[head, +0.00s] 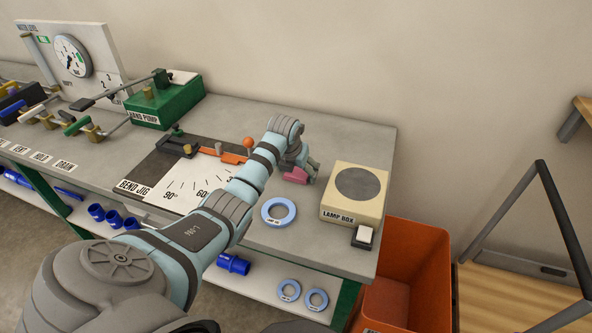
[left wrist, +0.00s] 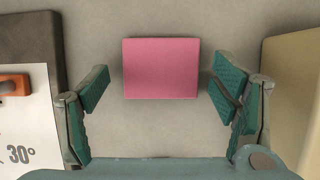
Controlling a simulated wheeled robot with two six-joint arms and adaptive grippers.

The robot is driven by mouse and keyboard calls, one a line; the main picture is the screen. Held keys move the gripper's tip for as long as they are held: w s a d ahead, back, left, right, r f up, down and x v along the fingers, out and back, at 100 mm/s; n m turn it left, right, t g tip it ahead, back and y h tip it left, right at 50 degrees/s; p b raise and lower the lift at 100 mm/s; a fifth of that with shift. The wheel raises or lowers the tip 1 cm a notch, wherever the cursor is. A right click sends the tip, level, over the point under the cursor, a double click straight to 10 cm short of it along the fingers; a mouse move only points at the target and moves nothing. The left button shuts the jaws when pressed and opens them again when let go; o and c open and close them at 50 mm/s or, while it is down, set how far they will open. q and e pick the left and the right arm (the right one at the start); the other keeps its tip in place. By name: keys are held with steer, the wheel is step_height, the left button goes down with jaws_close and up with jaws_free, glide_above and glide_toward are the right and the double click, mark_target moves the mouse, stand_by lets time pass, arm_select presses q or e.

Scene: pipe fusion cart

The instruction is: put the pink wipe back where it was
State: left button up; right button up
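The pink wipe (head: 295,175) lies on the grey bench top between the bend jig and the lamp box. In the left wrist view it is a flat pink square (left wrist: 161,68), centred ahead of the fingers. My left gripper (head: 304,170) is over the wipe and hides part of it in the head view. In the left wrist view the two green-padded fingers (left wrist: 160,92) are spread wide, one on each side of the wipe, with a gap on both sides. The gripper is open and empty. My right gripper is not in view.
The lamp box (head: 353,194) stands to the right, and a blue ring (head: 278,212) lies in front. The bend jig (head: 160,171) is to the left, with the green hand pump (head: 165,103) behind it. An orange bin (head: 417,275) stands beyond the bench's right end.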

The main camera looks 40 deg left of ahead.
arm_select(q)
steer(key=shift+r, duration=0.25)
steer(key=p+v, duration=0.2)
steer(key=v, duration=1)
steer(key=shift+p, duration=0.4)
steer(key=shift+w, duration=0.1)
